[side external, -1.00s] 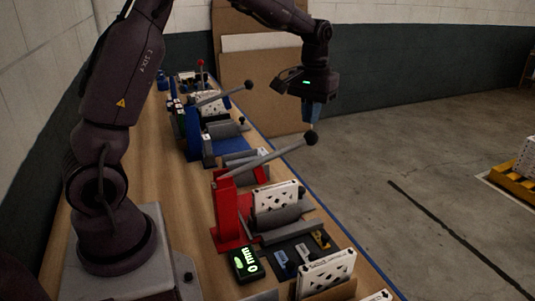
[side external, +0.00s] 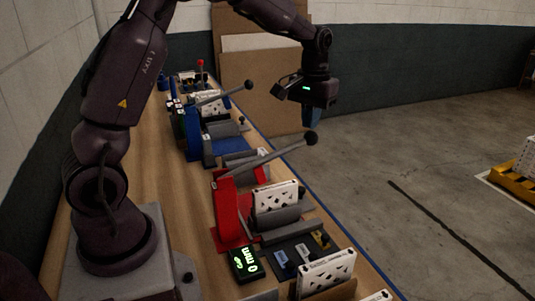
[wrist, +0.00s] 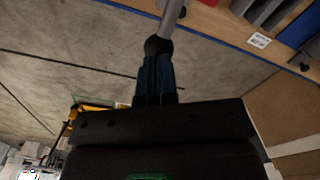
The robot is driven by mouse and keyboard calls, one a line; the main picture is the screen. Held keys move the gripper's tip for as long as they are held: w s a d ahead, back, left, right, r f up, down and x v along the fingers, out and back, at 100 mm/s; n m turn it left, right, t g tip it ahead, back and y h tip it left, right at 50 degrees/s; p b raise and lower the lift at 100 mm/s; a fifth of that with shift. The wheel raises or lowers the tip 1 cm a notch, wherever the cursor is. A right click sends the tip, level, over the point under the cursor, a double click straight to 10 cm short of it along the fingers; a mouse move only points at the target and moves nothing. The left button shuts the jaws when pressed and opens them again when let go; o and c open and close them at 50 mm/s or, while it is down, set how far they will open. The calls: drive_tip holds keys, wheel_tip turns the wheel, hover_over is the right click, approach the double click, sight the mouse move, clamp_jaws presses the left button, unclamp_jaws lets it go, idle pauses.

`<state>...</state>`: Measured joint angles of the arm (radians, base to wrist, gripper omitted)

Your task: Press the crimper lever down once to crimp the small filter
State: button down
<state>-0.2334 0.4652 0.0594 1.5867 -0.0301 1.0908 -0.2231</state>
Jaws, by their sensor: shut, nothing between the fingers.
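A red crimper (side external: 228,207) stands on the bench with its grey lever (side external: 268,158) raised at a slant, ending in a black ball knob (side external: 311,138). A white perforated filter (side external: 275,197) sits upright in this crimper. My gripper (side external: 311,124) is shut and empty, with its blue fingers pointing down right above the knob. In the wrist view, the gripper (wrist: 155,62) overlaps the black knob (wrist: 157,46) at its fingertips; it touches or nearly touches it, I cannot tell which.
A blue crimper (side external: 193,132) with its own raised lever (side external: 222,95) stands farther back. A readout (side external: 246,262) showing 0 mm and another white filter (side external: 327,272) are at the front. The bench's blue edge (side external: 350,235) runs along the right, with open floor beyond.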

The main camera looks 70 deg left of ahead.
sight(310, 140)
drive_tip(key=shift+f, duration=2.9)
drive_tip(key=shift+r, duration=0.1)
drive_tip(key=shift+w+r, duration=0.15)
drive_tip(key=shift+r, duration=4.9)
drive_tip(key=shift+s+d+f+m, duration=0.25)
drive_tip(key=shift+s+f+m, duration=0.15)
drive_tip(key=shift+s+f, duration=0.4)
drive_tip(key=s+d+r+m+t, duration=0.2)
drive_tip(key=s+d, duration=0.3)
drive_tip(key=s, duration=0.5)
drive_tip(key=s+d+r+m+t, duration=0.3)
drive_tip(key=s+d, duration=0.3)
drive_tip(key=s, duration=0.5)
drive_tip(key=shift+d+r+t, duration=0.25)
drive_tip(key=shift+r+t, duration=0.05)
drive_tip(key=shift+r, duration=0.25)
